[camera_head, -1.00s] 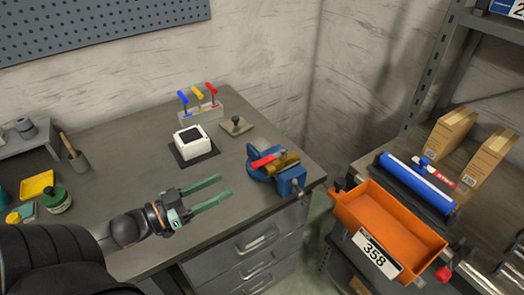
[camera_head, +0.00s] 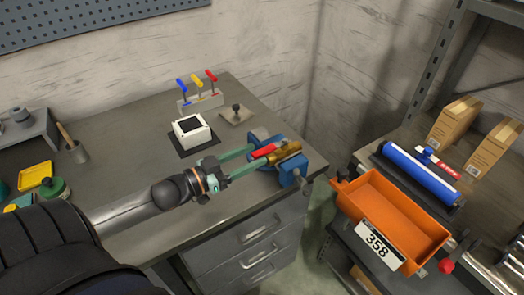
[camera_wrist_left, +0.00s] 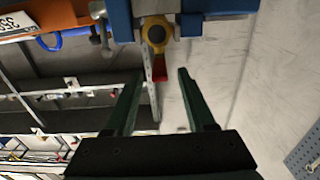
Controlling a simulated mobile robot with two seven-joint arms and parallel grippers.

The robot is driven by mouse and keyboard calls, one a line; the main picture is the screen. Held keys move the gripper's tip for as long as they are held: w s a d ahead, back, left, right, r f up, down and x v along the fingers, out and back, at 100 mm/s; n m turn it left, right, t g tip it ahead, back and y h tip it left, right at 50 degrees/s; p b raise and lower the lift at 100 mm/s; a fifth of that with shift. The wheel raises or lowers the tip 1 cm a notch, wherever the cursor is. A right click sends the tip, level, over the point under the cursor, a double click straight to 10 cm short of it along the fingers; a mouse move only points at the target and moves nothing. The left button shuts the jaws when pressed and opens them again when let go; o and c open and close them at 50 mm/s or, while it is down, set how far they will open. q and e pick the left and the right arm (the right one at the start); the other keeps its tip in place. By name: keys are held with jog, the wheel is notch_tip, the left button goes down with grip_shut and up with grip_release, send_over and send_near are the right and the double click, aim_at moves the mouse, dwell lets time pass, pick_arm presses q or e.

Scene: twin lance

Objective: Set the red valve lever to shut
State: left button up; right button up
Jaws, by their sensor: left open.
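The red valve lever (camera_head: 263,151) sits on a brass valve (camera_head: 287,149) held in a blue vise (camera_head: 293,174) at the bench's right end. My left gripper (camera_head: 252,162) is open, its green fingers reaching up to the lever from the left. In the left wrist view the red lever (camera_wrist_left: 159,70) shows in the gap between the two fingertips (camera_wrist_left: 161,73), with the brass valve (camera_wrist_left: 155,34) beyond. I cannot tell whether a finger touches the lever. The fingers partly hide the vise in the head view. My right gripper is not in view.
A white box with a dark top (camera_head: 191,133) and a rack of blue, yellow and red handles (camera_head: 200,100) stand behind my left arm. A small plate with a knob (camera_head: 237,115) lies behind the vise. An orange bin (camera_head: 392,212) is at the right, past a gap.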

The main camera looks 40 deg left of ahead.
aim_at(262, 151)
pick_arm(q)
jog(key=shift+x, duration=1.8)
jog(key=shift+c, duration=0.2)
grip_shut()
